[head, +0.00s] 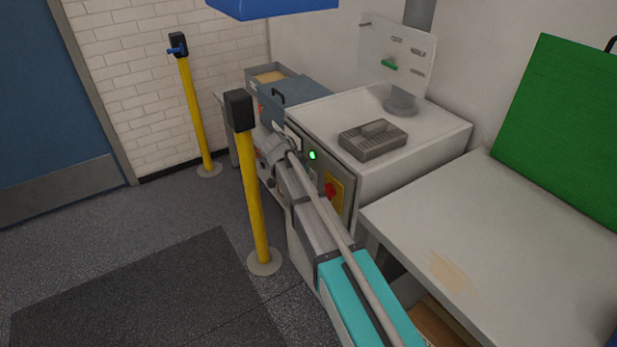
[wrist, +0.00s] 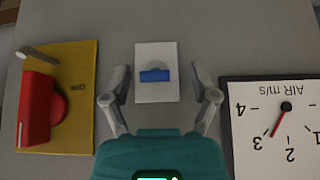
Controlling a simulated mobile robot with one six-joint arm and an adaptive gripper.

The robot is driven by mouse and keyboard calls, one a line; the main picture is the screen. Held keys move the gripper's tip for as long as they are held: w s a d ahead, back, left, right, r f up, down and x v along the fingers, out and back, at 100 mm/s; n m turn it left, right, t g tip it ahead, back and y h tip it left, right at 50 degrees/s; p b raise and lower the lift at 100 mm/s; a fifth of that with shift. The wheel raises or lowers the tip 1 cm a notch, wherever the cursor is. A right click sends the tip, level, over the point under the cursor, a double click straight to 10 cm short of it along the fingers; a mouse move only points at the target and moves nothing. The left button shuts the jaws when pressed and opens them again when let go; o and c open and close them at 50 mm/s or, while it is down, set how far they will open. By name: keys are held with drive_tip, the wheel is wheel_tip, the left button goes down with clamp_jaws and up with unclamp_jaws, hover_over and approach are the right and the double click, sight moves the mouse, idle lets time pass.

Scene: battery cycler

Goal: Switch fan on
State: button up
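In the wrist view, which sees the panel upside down, a white plate (wrist: 157,92) carries a small blue switch (wrist: 154,75). My gripper (wrist: 161,82) is open and empty, one finger on each side of the plate. The blue switch lies between the fingertips in the picture; whether anything touches it I cannot tell. An air-speed gauge (wrist: 268,98) marked AIR m/s is on the right, its red needle between 2 and 3. In the head view my arm reaches along the front of the grey cabinet, and the blue switch is not visible.
A red rotary handle (wrist: 36,110) on a yellow plate (wrist: 75,140) marked OFF is left of the switch; it also shows in the head view (head: 331,189). A green light (head: 312,155) glows nearby. Yellow posts (head: 252,190) stand left of the cabinet. A pale table (head: 500,240) is at right.

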sight(311, 157)
drive_tip(key=shift+s, duration=0.15)
idle(0.3)
drive_tip(key=shift+r, duration=0.15)
wheel_tip(311, 157, up, 9)
drive_tip(key=p, duration=0.9)
drive_tip(key=shift+r+p, duration=0.3)
drive_tip(key=shift+p, duration=0.15)
